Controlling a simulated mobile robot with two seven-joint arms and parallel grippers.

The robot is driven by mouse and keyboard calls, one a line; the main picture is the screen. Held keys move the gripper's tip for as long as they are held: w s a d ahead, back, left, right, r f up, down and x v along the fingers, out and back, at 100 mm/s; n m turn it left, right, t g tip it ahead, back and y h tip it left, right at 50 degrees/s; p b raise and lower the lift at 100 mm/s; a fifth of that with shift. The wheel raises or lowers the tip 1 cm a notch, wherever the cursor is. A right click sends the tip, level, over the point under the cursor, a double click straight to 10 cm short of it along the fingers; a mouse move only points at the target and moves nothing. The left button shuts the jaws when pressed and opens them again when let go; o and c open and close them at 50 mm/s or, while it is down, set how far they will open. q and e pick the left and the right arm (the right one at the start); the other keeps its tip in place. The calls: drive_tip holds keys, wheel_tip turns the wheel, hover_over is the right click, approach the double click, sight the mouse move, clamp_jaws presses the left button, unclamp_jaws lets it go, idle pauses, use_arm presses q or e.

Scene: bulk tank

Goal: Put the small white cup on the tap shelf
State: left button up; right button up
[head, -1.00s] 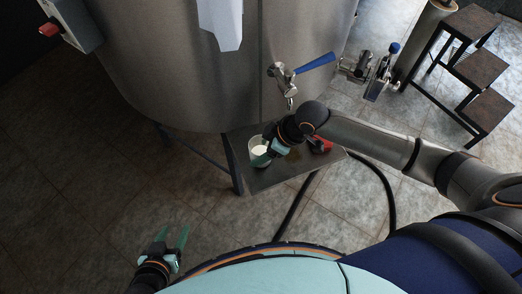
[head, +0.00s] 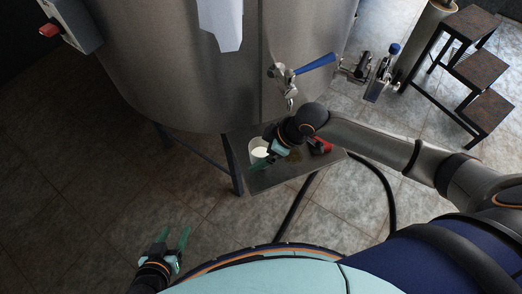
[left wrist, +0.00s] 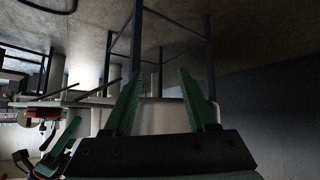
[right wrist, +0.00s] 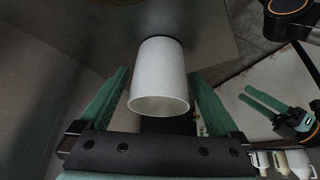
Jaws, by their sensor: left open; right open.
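The small white cup (head: 258,149) stands on the grey metal tap shelf (head: 272,178) below the tank's tap. In the right wrist view the cup (right wrist: 160,80) is seen close up between the two green fingers, its open rim towards the camera. My right gripper (head: 262,163) is open at the cup; in the right wrist view its fingers (right wrist: 162,92) lie on either side, with a visible gap at least on the right. My left gripper (head: 176,238) is open and empty, low over the floor at the left, far from the shelf.
The tap (head: 287,78) with a blue handle hangs above the shelf. The steel tank (head: 185,65) rises behind. A black hose (head: 385,190) runs beneath. Dark steps (head: 468,70) stand at right.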

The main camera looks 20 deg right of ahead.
drive_tip(key=p+v, duration=0.2)
drive_tip(key=v, duration=1)
